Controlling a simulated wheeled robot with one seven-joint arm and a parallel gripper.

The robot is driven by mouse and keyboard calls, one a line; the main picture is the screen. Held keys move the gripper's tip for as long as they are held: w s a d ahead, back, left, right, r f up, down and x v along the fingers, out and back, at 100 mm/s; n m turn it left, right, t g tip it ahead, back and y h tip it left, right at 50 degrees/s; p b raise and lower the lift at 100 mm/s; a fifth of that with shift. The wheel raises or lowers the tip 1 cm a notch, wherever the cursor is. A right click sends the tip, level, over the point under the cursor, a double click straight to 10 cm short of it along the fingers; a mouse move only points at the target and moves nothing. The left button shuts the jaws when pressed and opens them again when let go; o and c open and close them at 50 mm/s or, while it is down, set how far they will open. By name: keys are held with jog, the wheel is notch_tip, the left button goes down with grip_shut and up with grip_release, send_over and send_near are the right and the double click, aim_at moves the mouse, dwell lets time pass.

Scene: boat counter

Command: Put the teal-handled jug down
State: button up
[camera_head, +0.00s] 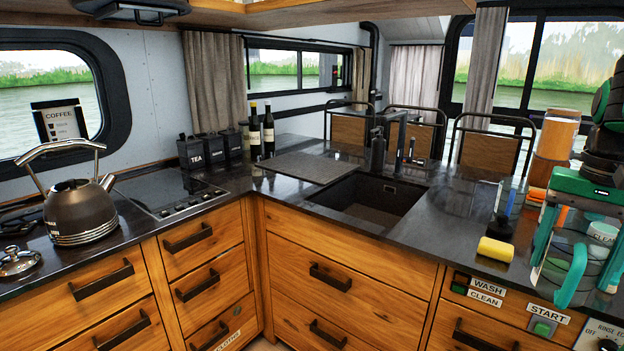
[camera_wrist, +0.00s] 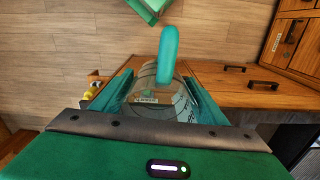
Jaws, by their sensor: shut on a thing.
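The clear jug (camera_head: 590,257) with a teal handle (camera_head: 573,278) is at the right edge of the head view, upright, with a small "CLEAN" label. My green gripper (camera_head: 582,240) is shut around its body, one teal finger on each side. In the wrist view the jug (camera_wrist: 140,108) sits between the fingers of my gripper (camera_wrist: 155,88), its handle (camera_wrist: 168,55) pointing away from the palm. The jug overlaps the counter's front edge in the picture; wooden floor shows beyond it in the wrist view. I cannot tell whether its base touches anything.
The dark counter (camera_head: 445,215) has bare room left of the jug. The sink (camera_head: 370,205) is further left; a kettle (camera_head: 80,210) stands far left.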

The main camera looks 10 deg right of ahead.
jog(key=shift+s+a+f, duration=0.3)
jog(key=shift+s, duration=0.25)
jog(key=w+a+f+n, duration=0.3)
jog(key=w+a+f, duration=0.4)
jog(key=w+f, duration=0.3)
jog(key=w+a+f+n, duration=0.4)
jog(key=w+a+f, duration=0.3)
jog(key=w+f, duration=0.3)
jog(key=w+a+f+n, duration=0.4)
jog(key=w+a+f, duration=0.3)
jog(key=f, duration=0.9)
jog(key=w, duration=0.3)
jog(key=shift+w+a+f, duration=0.2)
jog(key=shift+w+f, duration=0.05)
jog(key=shift+w, duration=0.15)
